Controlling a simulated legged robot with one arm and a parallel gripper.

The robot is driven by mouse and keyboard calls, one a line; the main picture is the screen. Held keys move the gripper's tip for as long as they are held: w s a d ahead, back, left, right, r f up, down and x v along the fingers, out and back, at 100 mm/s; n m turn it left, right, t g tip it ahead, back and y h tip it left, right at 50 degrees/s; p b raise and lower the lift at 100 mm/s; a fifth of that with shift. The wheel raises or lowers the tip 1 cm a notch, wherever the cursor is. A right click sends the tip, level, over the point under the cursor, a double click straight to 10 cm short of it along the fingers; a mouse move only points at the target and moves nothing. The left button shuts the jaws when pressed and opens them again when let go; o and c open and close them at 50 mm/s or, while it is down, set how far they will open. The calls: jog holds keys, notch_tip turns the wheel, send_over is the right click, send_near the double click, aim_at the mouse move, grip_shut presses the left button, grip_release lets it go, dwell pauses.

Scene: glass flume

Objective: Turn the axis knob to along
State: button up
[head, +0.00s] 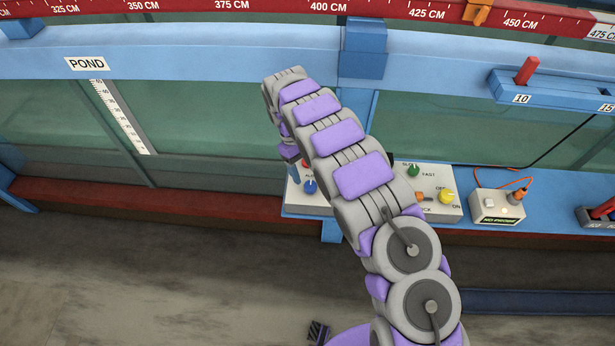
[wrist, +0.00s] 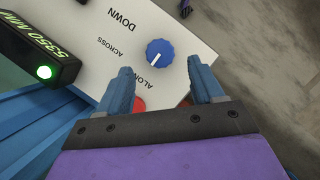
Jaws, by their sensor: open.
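The axis knob (wrist: 160,53) is a round blue dial with a white pointer line, on a white panel (wrist: 85,60) lettered DOWN, ACROSS and ALONG. In the wrist view the pointer line slants towards the lower left, the side of the partly covered word ALONG. The blue knob also shows in the head view (head: 310,187), just below the end of my arm. My gripper (wrist: 160,72) is open and empty. Its fingertips stand apart on either side, just below the knob in the wrist picture; I cannot tell whether they touch the panel. A red part (wrist: 139,104) is mostly hidden behind the gripper.
A dark display box (wrist: 38,50) with a green light stands beside the panel. To the right are a green knob (head: 413,169), a yellow knob (head: 446,196) and a small white box (head: 497,204) with an orange cable. The glass flume wall (head: 210,120) is behind.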

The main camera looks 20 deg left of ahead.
jog(key=p+v, duration=1)
jog(key=v, duration=0.2)
jog(key=shift+w+a+r, duration=0.2)
jog(key=shift+a+r, duration=0.05)
jog(key=shift+r, duration=0.05)
dwell(0.8)
